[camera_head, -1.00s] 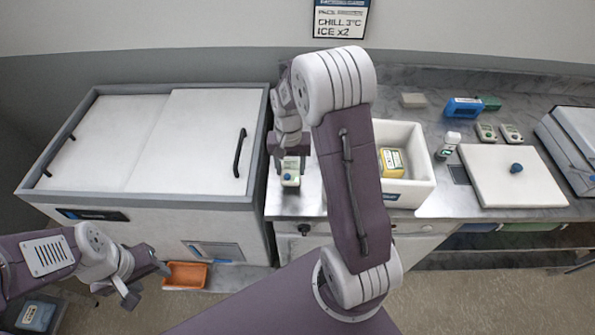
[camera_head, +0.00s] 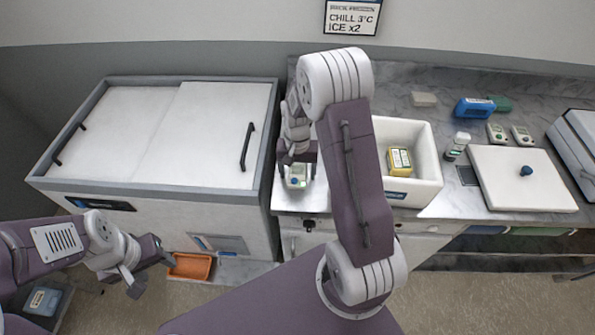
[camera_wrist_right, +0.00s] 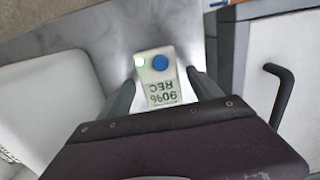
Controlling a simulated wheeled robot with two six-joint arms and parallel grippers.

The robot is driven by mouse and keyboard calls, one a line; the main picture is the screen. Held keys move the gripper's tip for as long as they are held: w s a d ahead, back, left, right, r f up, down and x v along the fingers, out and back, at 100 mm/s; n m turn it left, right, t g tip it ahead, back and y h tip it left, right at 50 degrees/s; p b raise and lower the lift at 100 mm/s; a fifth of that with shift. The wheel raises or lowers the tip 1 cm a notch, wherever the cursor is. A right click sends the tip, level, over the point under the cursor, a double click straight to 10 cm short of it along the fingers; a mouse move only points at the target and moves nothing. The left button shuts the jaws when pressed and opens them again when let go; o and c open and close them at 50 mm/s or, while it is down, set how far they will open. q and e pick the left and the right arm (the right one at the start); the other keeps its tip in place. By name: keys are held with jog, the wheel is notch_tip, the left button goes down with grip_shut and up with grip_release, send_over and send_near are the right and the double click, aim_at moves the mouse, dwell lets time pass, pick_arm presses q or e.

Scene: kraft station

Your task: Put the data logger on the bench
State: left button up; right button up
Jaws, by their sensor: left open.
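The data logger (camera_head: 296,178) is a small white device with a blue button, a green light and a display reading 90% REC. It is at the left end of the grey marble bench (camera_head: 450,205), between the cooler chest and the white bin, and appears to rest on the bench top. My right gripper (camera_head: 297,168) is around it from above. In the right wrist view the logger (camera_wrist_right: 158,78) lies between the two fingers, with a narrow gap on each side. My left gripper (camera_head: 150,267) is open and empty, low at the left in front of the chest.
A white bin (camera_head: 431,175) with a yellow box (camera_head: 399,161) stands right of my right arm. Further right are a bottle (camera_head: 457,146), two small devices (camera_head: 509,134), a blue block (camera_head: 474,107) and a white lid (camera_head: 545,195). The closed chest (camera_head: 150,130) stands left.

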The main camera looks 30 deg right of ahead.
aim_at(297, 174)
notch_tip(297, 174, up, 12)
jog(key=s+a+f+n, duration=0.2)
jog(key=s+a+n, duration=0.1)
jog(key=s, duration=0.3)
jog(key=s+a+f+n+t, duration=0.1)
jog(key=s+a+f+n, duration=0.1)
jog(key=s, duration=0.4)
jog(key=shift+s+a+n+p, duration=0.35)
jog(key=shift+a+n, duration=0.25)
jog(key=shift+a, duration=0.5)
jog(key=shift+s, duration=0.1)
